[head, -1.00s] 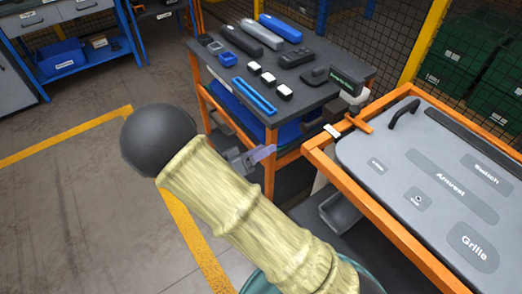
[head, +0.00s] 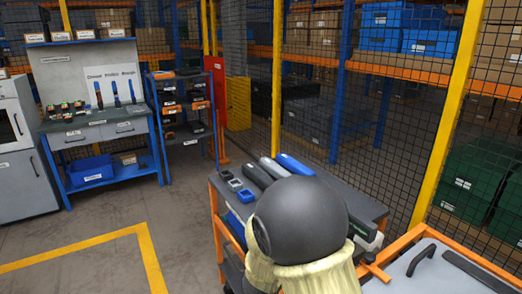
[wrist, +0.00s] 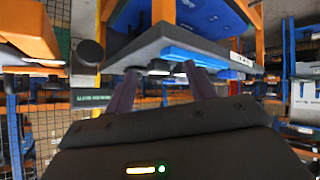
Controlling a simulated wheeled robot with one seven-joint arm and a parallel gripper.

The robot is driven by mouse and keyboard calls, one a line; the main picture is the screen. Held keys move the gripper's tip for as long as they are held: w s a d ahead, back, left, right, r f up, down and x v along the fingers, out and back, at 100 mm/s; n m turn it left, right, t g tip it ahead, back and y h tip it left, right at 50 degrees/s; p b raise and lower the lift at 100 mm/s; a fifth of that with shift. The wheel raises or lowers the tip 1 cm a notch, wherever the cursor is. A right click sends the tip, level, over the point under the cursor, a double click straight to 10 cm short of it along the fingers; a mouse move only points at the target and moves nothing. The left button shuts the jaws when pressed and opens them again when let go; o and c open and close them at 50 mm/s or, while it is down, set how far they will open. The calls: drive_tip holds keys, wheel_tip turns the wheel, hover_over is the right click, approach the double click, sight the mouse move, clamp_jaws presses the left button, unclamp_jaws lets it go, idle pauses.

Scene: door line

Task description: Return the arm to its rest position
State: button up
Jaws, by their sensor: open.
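My gripper (wrist: 160,72) shows in the wrist view with its two purplish fingers apart and nothing between them. The wrist picture is upside down, and the fingers are close to the edge of a grey-topped tool cart (wrist: 200,35); I cannot tell whether they touch it. In the head view my arm is folded up, with a dark round joint and a pale sleeve in front of the same cart (head: 368,205). This arm hides the gripper and part of the cart top there.
An orange-framed cart (head: 415,236) with a grey panel stands close on the right. A mesh fence with yellow posts (head: 447,110) runs behind. A workbench (head: 100,130) stands far left; the floor (head: 185,195) between is clear.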

drive_tip(key=s+d+r+n+g+y+p, duration=0.1)
drive_tip(key=s+d+r+g+y+p, duration=0.1)
drive_tip(key=s, duration=0.7)
drive_tip(key=s+d+r+g+y+p, duration=0.2)
drive_tip(key=s+d+r+g, duration=0.3)
drive_tip(key=s, duration=0.5)
wheel_tip(320, 180, up, 2)
drive_tip(key=shift+d+r+n+p, duration=0.1)
drive_tip(key=shift+d+n+p, duration=0.3)
drive_tip(key=shift+d+p, duration=0.55)
drive_tip(key=shift+d, duration=0.15)
